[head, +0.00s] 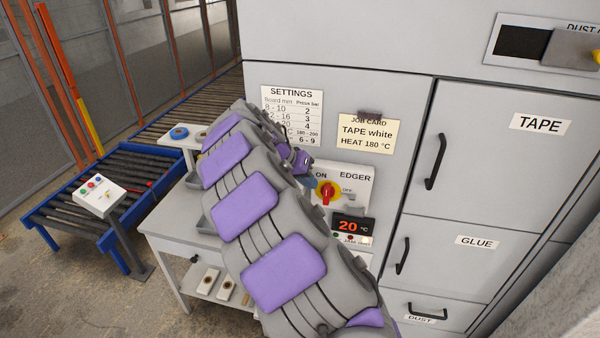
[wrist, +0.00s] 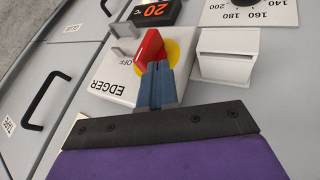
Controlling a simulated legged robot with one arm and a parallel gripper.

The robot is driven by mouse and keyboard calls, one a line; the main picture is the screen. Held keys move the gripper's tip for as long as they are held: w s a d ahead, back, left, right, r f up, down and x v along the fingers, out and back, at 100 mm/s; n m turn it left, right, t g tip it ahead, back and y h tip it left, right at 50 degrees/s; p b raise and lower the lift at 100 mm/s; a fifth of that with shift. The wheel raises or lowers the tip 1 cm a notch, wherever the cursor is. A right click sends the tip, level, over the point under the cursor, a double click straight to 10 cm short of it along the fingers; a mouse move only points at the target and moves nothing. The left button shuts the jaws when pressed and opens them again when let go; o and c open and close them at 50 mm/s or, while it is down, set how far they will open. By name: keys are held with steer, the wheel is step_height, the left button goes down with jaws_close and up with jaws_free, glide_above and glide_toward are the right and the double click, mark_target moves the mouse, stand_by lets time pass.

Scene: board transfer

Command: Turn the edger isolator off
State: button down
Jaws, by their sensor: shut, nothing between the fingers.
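The edger isolator is a white panel (head: 351,177) marked ON, EDGER and OFF, with a red handle (head: 326,191) on a yellow disc. In the head view the handle looks roughly upright, nearer the ON mark than the OFF mark at its right. The wrist view shows the red handle (wrist: 149,48) and panel (wrist: 110,75) turned round. My gripper (wrist: 158,66) is shut and empty, its blue-grey fingertips right at the handle; whether they touch cannot be told. In the head view my gripper (head: 312,183) is at the handle's left, partly hidden by my arm.
A grey bracket (wrist: 122,28) sticks out beside the OFF mark. A red 20 °C display (head: 352,227) sits below the isolator. A white box (wrist: 226,56) juts out near a temperature dial (wrist: 250,10). TAPE (head: 470,130) and GLUE (head: 465,255) doors with handles are to the right.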

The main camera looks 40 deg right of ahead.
mark_target(330, 188)
steer(key=shift+x, duration=1.4)
steer(key=shift+s+d+r+m+t+y+b, duration=0.2)
steer(key=shift+t+y+b, duration=0.15)
steer(key=shift+t+y, duration=0.2)
steer(key=shift+s+d+r+m+t+y+b, duration=0.1)
steer(key=shift+s+d+r+t+y+b, duration=0.15)
steer(key=shift+t+y, duration=0.25)
steer(key=shift+s+d+r+m+t+y+b, duration=0.1)
steer(key=shift+s+d+m+t+y+b, duration=0.15)
steer(key=shift+t+y, duration=0.3)
steer(key=shift+s+d+r+m+t+y+b, duration=0.1)
steer(key=shift+s+t+y+b, duration=0.25)
steer(key=shift+t, duration=0.25)
steer(key=shift+s+d+m+t+y+b, duration=0.2)
steer(key=shift+t+y+b, duration=0.1)
steer(key=shift+t+y, duration=0.3)
steer(key=t+y+b, duration=0.1)
steer(key=s+d+t+y+b, duration=0.1)
steer(key=m+t+y+b, duration=0.1)
steer(key=t, duration=0.1)
steer(key=shift+s+d+f, duration=0.3)
steer(key=shift+s, duration=0.1)
steer(key=t+y+b, duration=0.1)
steer(key=s+d+m+t+y+b, duration=0.1)
steer(key=b, duration=0.1)
steer(key=shift+f+t, duration=0.4)
steer(key=shift+s+d+f, duration=0.1)
steer(key=shift+s+d, duration=0.05)
steer(key=shift+f+b, duration=0.15)
steer(key=shift+b, duration=0.2)
